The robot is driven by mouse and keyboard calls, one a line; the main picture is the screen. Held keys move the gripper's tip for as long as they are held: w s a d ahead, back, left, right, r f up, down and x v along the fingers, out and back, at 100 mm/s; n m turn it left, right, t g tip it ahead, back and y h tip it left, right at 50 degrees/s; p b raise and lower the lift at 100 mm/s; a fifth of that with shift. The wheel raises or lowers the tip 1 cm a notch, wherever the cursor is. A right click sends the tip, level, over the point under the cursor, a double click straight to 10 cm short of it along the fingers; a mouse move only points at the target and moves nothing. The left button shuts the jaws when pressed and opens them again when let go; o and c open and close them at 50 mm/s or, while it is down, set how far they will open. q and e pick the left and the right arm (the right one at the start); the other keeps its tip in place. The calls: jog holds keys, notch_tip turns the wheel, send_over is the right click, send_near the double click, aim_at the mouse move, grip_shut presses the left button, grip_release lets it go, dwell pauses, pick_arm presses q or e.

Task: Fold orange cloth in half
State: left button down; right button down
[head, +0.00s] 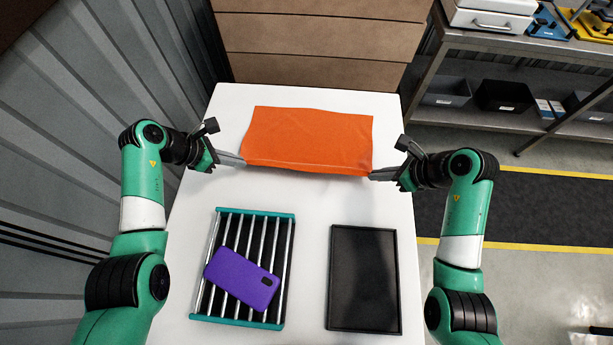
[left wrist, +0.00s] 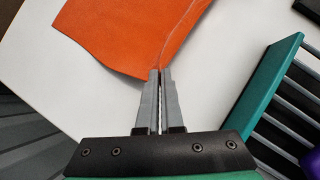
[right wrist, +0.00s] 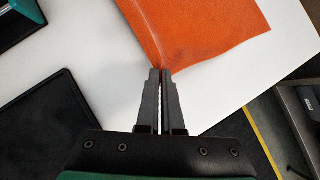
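The orange cloth (head: 308,140) lies on the white table as a wide rectangle. Its near edge looks slightly lifted between my grippers, with a pale crease line along it. My left gripper (head: 243,161) is at the near left corner, and in the left wrist view its fingers (left wrist: 160,72) are nearly together with the cloth edge (left wrist: 135,35) at their tips. My right gripper (head: 372,176) is at the near right corner, and in the right wrist view its fingers (right wrist: 161,70) are closed at the cloth corner (right wrist: 195,30). The cloth between the fingertips is thin and hard to see.
On the near table, a teal-ended rack (head: 252,213) with metal bars carries a purple phone-like case (head: 240,279). A black tray (head: 334,280) lies at the near right. A brown slatted panel (head: 320,55) stands behind the table. Bare white table separates the cloth from rack and tray.

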pick_arm(q)
jog(key=c, duration=1.5)
grip_release()
jog(key=o, duration=0.5)
jog(key=shift+o, duration=0.2)
jog(key=o, duration=1)
jog(key=shift+c, duration=0.2)
jog(key=p+v, duration=0.5)
jog(key=p, duration=0.2)
jog(key=shift+w+d+r, duration=0.1)
jog(key=shift+d+r, duration=0.1)
jog(key=shift+r, duration=0.45)
pick_arm(e)
notch_tip(320, 180, up, 7)
jog(key=shift+r, duration=0.1)
pick_arm(q)
jog(key=p+v, duration=0.3)
jog(key=v, duration=0.9)
pick_arm(e)
notch_tip(320, 180, up, 4)
jog(key=shift+f, duration=0.25)
